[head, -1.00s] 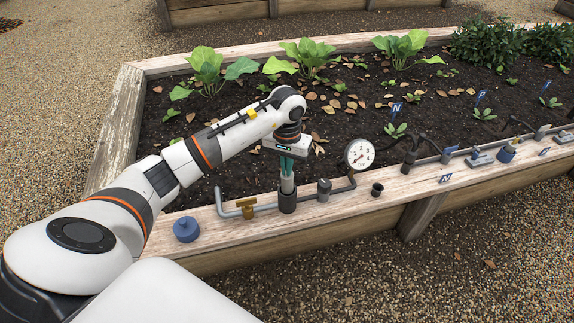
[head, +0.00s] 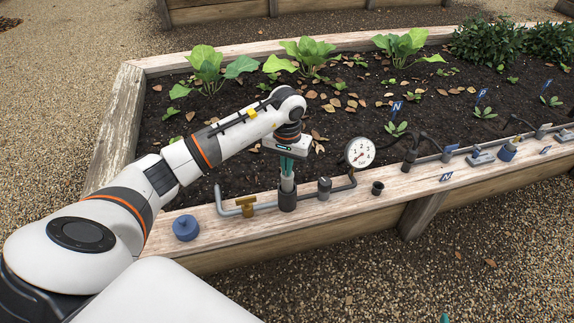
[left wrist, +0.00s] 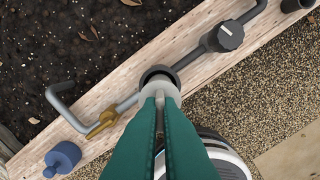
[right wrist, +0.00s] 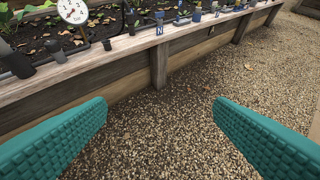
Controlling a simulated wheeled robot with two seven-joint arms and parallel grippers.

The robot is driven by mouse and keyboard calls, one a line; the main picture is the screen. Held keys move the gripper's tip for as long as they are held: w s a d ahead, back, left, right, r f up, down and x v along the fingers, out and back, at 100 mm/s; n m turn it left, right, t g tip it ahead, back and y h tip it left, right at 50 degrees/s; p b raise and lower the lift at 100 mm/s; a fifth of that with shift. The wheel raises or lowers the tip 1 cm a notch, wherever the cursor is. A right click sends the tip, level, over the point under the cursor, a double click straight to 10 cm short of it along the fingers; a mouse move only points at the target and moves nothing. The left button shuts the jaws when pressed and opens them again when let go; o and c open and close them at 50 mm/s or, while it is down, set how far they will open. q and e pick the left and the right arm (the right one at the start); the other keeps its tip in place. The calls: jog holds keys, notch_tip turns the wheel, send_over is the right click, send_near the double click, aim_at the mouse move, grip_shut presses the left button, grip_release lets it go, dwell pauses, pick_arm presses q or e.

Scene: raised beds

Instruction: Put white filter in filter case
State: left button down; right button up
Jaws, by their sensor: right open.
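The white filter (head: 287,184) is a pale upright cylinder. My left gripper (head: 287,168) holds its upper part between teal fingers, pointing straight down. The filter's lower end is inside the mouth of the dark grey filter case (head: 287,202), on the bed's wooden edge; how deep it sits is hidden. In the left wrist view the case rim (left wrist: 158,72) shows just beyond the fingertips. My right gripper (right wrist: 160,118) is open and empty over the gravel in front of the bed; one teal fingertip shows at the head view's bottom edge.
A blue cap (head: 186,228) lies left of a brass valve (head: 247,206) on the grey pipe. A grey fitting (head: 324,188), a pressure gauge (head: 360,153) and a small dark cup (head: 377,188) stand to the right. More pipe parts line the wooden edge farther right.

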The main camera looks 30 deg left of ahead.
aim_at(287, 180)
pick_arm(q)
jog(key=shift+f+b, duration=0.45)
jog(key=shift+f, duration=0.2)
pick_arm(e)
jog(key=shift+w+a+r+t+y, duration=0.2)
jog(key=shift+w+a+r+t, duration=0.1)
jog(key=shift+w+r+t, duration=0.45)
jog(key=shift+w+a+r+t+y, duration=0.25)
jog(key=shift+w+r+t, duration=0.3)
jog(key=shift+r, duration=0.35)
pick_arm(q)
jog(key=shift+f, duration=0.25)
pick_arm(e)
jog(key=shift+w+a+r+t, duration=0.2)
jog(key=shift+w+r+t, duration=0.05)
jog(key=shift+r+t, duration=0.3)
pick_arm(q)
jog(key=shift+f+b, duration=0.2)
jog(key=shift+b, duration=0.15)
pick_arm(e)
jog(key=shift+w+a+r+t+y, duration=0.15)
jog(key=shift+w+r+t+y, duration=0.1)
jog(key=shift+r, duration=0.25)
